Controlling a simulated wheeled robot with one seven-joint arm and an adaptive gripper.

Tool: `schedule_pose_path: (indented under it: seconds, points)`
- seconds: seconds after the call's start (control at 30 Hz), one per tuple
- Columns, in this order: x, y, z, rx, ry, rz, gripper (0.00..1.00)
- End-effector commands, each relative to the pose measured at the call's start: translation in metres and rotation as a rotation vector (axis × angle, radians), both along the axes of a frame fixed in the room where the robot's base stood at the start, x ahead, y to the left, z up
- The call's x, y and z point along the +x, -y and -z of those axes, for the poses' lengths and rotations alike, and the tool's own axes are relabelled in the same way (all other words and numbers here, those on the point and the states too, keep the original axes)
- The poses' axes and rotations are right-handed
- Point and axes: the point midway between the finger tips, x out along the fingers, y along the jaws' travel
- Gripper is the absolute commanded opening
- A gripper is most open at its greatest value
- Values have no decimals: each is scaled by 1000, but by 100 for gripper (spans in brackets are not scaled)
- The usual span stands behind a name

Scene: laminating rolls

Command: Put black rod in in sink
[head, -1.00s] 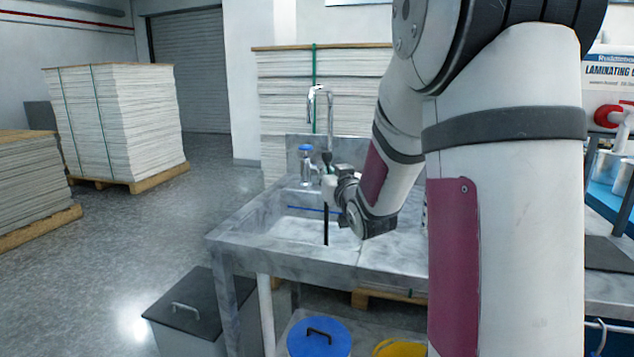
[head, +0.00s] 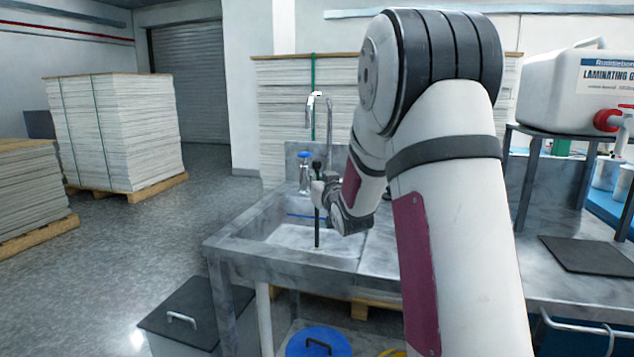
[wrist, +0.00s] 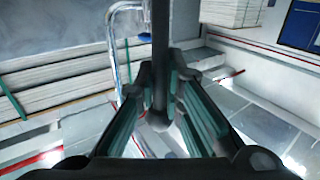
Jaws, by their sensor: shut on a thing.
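The black rod (head: 317,229) hangs upright over the right part of the sink basin. My gripper (head: 319,193) is shut on its upper part. In the wrist view, the dark rod (wrist: 160,35) stands between the fingers of my gripper (wrist: 160,82). The grey stone-like sink (head: 262,243) is set in the left end of the counter. The rod's lower end shows against the basin; I cannot tell whether it touches the bottom.
A dark-lidded bin (head: 190,308) and a blue lid (head: 318,342) are below. A white jug (head: 575,92) and a dark mat (head: 590,254) are on the right.

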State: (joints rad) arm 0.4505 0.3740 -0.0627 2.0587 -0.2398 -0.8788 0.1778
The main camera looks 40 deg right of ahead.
Motion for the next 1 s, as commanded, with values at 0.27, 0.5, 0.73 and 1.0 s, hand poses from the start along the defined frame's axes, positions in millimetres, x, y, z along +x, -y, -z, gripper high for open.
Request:
schedule_pose_path:
  seconds: [0.27,0.5,0.73,1.0]
  points:
    - [0,0,3,0,0,0,14]
    - [0,0,2,0,0,0,29]
    - [0,0,0,0,0,0,29]
    - [-42,-14,-2,0,-1,0,29]
